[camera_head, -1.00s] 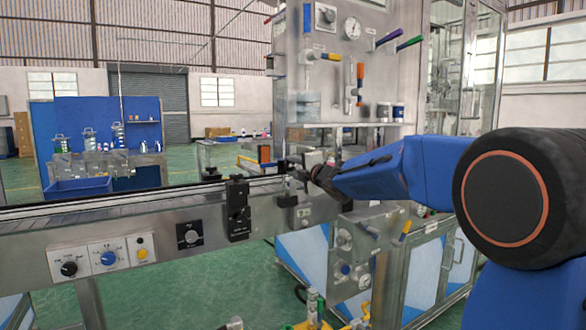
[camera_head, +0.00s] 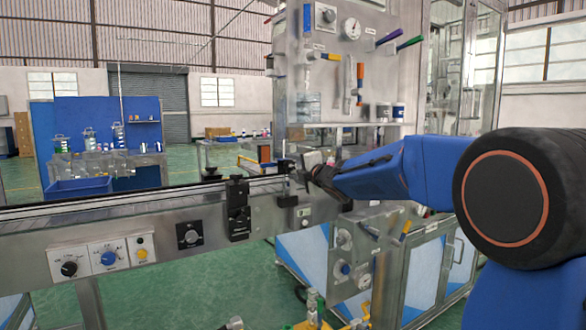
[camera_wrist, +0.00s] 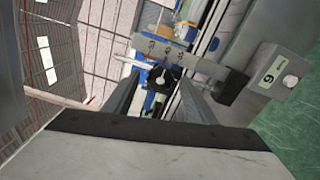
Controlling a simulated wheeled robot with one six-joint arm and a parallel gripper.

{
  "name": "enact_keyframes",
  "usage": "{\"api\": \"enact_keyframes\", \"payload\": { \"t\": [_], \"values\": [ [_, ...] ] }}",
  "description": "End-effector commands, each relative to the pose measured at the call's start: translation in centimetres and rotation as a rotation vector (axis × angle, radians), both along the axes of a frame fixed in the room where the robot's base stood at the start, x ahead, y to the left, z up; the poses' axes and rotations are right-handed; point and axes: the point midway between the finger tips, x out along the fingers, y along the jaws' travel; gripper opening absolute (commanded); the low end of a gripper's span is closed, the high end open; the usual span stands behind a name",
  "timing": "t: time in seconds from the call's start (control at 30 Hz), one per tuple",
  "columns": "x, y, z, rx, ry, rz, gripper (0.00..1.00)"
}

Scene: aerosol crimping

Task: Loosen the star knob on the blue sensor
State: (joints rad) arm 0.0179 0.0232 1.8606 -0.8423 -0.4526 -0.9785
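The black star knob (camera_wrist: 161,79) shows in the wrist view, just beyond and between my fingertips. A blue part (camera_wrist: 149,101), which looks like the blue sensor, shows behind and below it, partly hidden. My gripper (camera_wrist: 160,82) is open, with one finger on each side of the knob. A gap seems to show between the fingers and the knob, but contact is hard to judge. In the head view my gripper (camera_head: 312,172) is small and dark at the conveyor's edge, and the knob and sensor cannot be made out there.
A marked metal scale bar (camera_wrist: 180,57) with a black block (camera_wrist: 231,87) lies close beside the knob. The conveyor (camera_head: 140,204) runs along the left. A machine panel (camera_head: 340,85) with gauge and valves stands behind my arm. A numbered plate (camera_wrist: 268,78) is at right.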

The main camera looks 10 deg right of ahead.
Motion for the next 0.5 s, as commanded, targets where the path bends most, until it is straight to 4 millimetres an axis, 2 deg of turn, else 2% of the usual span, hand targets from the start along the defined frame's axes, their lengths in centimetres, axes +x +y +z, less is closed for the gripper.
{"api": "enact_keyframes", "payload": {
  "t": [0.27,0.5],
  "values": [
    [-1.0,-0.4,0.0,0.000,0.000,-0.001,0.51],
    [-4.7,-1.6,0.1,-0.001,-0.001,-0.001,0.51]
  ]
}}
